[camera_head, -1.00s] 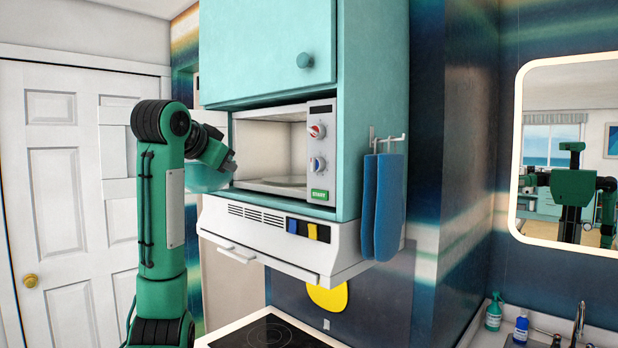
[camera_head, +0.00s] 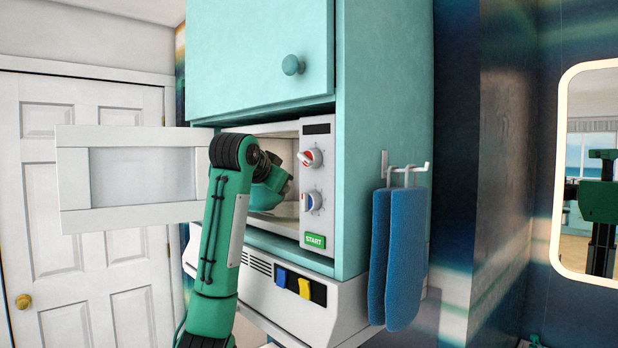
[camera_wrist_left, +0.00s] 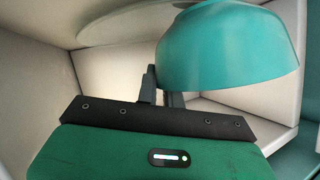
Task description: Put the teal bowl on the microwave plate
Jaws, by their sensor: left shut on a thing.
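The teal bowl (camera_wrist_left: 225,48) fills the upper right of the left wrist view. In the head view the bowl (camera_head: 267,197) shows small in the microwave's opening, partly hidden by my arm. My left gripper (camera_wrist_left: 160,84) is shut on the bowl at its rim; in the head view the gripper (camera_head: 276,180) is at the mouth of the microwave (camera_head: 318,170). The microwave plate (camera_wrist_left: 115,22) is a pale disc at the top left of the wrist view, beside the bowl; whether they touch I cannot tell. My right gripper is not in view.
The microwave door (camera_head: 75,180) stands open to the left, behind my arm. The control panel (camera_head: 317,205) borders the opening on the right. A teal cabinet (camera_head: 255,60) is above and a white hood (camera_head: 300,305) below. Blue mitts (camera_head: 405,255) hang at the right.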

